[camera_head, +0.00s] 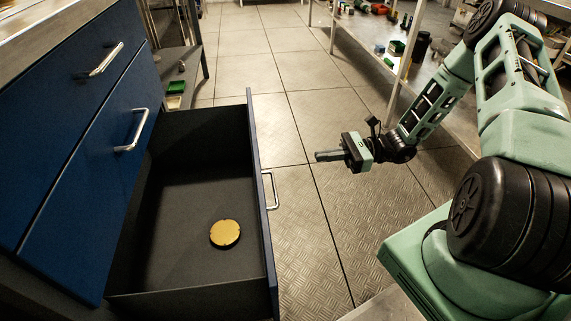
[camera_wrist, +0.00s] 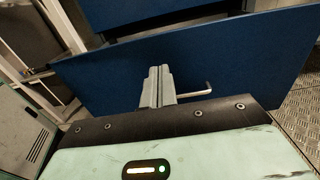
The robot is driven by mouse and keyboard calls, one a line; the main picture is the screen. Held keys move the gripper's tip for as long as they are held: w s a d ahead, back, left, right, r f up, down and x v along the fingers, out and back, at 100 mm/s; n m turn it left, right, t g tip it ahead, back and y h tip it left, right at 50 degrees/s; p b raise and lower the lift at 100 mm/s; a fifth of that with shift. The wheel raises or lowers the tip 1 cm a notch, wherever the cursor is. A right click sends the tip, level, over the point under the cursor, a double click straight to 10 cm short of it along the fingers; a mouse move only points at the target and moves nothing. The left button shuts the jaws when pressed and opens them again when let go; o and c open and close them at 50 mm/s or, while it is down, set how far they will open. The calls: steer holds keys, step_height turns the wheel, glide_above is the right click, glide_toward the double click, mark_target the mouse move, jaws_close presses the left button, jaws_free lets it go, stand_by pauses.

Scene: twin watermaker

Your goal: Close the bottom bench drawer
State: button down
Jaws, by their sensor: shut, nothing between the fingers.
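The bottom bench drawer (camera_head: 190,303) is pulled far out of the blue bench at the left of the head view. Its dark tray holds a round gold disc (camera_head: 225,233). The drawer's blue front shows its edge in the head view, and its face (camera_wrist: 215,65) spans the wrist view. The drawer handle (camera_head: 270,190) sits on the outer face and also shows in the wrist view (camera_wrist: 200,92). My gripper (camera_head: 322,156) is shut and empty, to the right of the drawer front and apart from it in the head view. In the wrist view its closed fingers (camera_wrist: 157,72) point at the blue face, left of the handle.
Two closed drawers with silver handles (camera_head: 131,132) (camera_head: 101,60) are above the open one. A shelf unit with small items (camera_head: 397,47) stands at the back right. The tiled floor (camera_head: 300,240) between drawer and arm is clear.

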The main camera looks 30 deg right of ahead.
steer(key=b+x, duration=0.4)
steer(key=x, duration=0.9)
steer(key=shift+a+b, duration=0.35)
steer(key=shift+w, duration=0.15)
steer(key=p+x, duration=0.7)
steer(key=x, duration=2.2)
steer(key=shift+a+p, duration=0.35)
steer(key=shift+w, duration=0.15)
